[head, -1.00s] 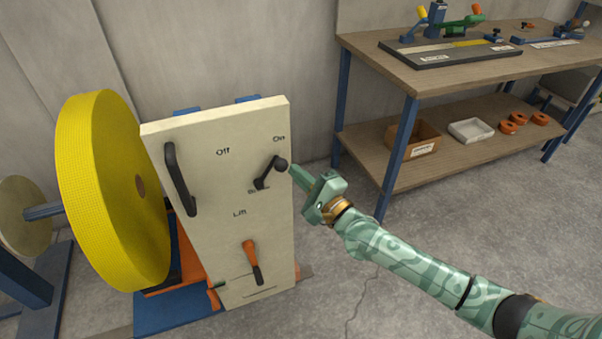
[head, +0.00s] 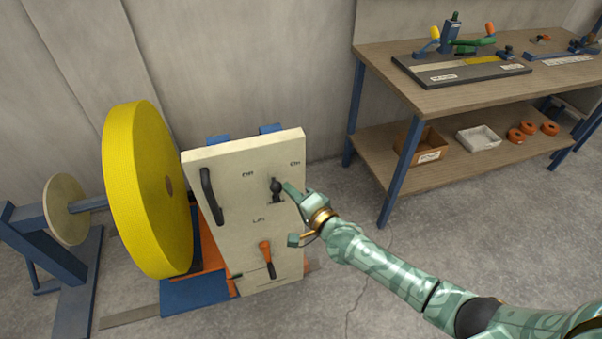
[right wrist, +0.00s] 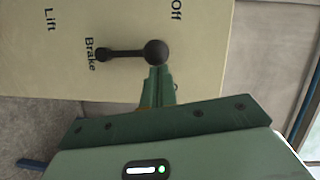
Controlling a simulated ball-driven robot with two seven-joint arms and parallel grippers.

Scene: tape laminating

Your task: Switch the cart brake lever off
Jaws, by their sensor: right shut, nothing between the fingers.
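The black brake lever (head: 276,188) is on the cream cart panel (head: 230,230), standing about upright between the "Off" and "On" labels. Its round knob also shows in the right wrist view (right wrist: 156,52), with the "Brake" label by its pivot. My right gripper (head: 288,187) is shut and empty. Its fingertips (right wrist: 158,72) are against or very close to the knob on the "On" side; I cannot tell whether they touch. My left gripper is not in view.
An orange-handled lift lever (head: 265,250) sits lower on the panel, and a black grab handle (head: 211,196) at its left. A big yellow roll (head: 140,200) stands left of the panel. A workbench (head: 440,95) stands at the right back. Floor right of the cart is clear.

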